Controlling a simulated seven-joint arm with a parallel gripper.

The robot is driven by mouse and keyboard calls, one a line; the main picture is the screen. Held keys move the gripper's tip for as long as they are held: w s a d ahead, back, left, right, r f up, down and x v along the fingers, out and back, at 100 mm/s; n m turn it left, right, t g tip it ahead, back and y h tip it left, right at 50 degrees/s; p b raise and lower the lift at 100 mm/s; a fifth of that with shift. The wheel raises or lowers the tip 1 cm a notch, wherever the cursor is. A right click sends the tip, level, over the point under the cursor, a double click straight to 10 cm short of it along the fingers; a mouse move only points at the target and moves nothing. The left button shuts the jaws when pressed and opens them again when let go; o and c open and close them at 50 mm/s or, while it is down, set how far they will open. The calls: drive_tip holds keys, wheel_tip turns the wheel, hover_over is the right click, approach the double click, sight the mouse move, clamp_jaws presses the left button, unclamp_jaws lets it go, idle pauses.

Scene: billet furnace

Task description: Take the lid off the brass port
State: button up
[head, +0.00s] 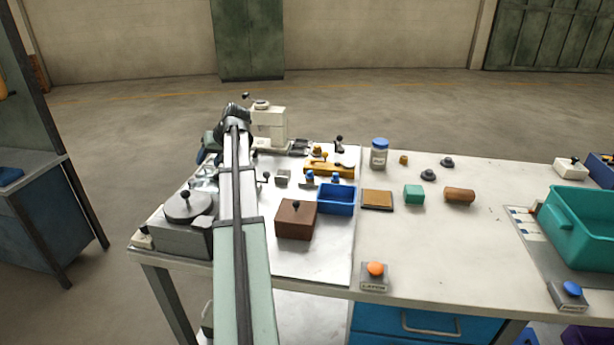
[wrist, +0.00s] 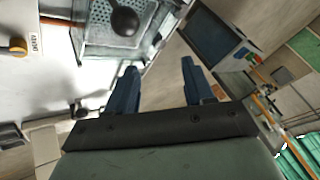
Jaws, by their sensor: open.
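A brass-coloured fixture (head: 330,168) sits on the pale mat towards the back of the bench, with a small brass knob-like piece (head: 318,151) at its rear. It is too small to tell which part is port and which is lid. My gripper (wrist: 160,64) is open, with two blue fingers apart and nothing between them. In the head view my arm reaches to the bench's back left, left of the brass fixture, and mostly hides the gripper. In the wrist view a grey perforated box (wrist: 110,40) with a dark ball knob (wrist: 125,20) lies beyond the left finger.
A white machine (head: 268,122) stands at the back. A brown knobbed box (head: 296,220) and a blue bin (head: 336,200) stand right of my arm. A grey unit with a round knobbed top (head: 188,207) stands left. A jar (head: 379,155) stands behind.

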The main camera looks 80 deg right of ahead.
drive_tip(key=s+d+g, duration=0.1)
drive_tip(key=s+d, duration=0.1)
drive_tip(key=s, duration=0.3)
drive_tip(key=s+d+m+g+h, duration=0.1)
drive_tip(key=s+d, duration=0.1)
drive_tip(key=s, duration=0.3)
drive_tip(key=s+d+r+m+g, duration=0.1)
drive_tip(key=s+d, duration=0.2)
drive_tip(key=s, duration=0.2)
drive_tip(key=shift+s+h, duration=0.3)
drive_tip(key=shift+h, duration=0.1)
drive_tip(key=s+d+r+m+g+h, duration=0.1)
drive_tip(key=s+d+r+m+g, duration=0.15)
drive_tip(key=s, duration=1.35)
hover_over(310, 171)
drive_tip(key=s+a, duration=0.1)
drive_tip(key=a, duration=0.2)
wheel_tip(310, 171, down, 8)
drive_tip(key=shift+g, duration=0.35)
drive_tip(key=shift+x, duration=2.95)
drive_tip(key=shift+w, duration=0.2)
drive_tip(key=shift+c, duration=0.3)
clamp_jaws()
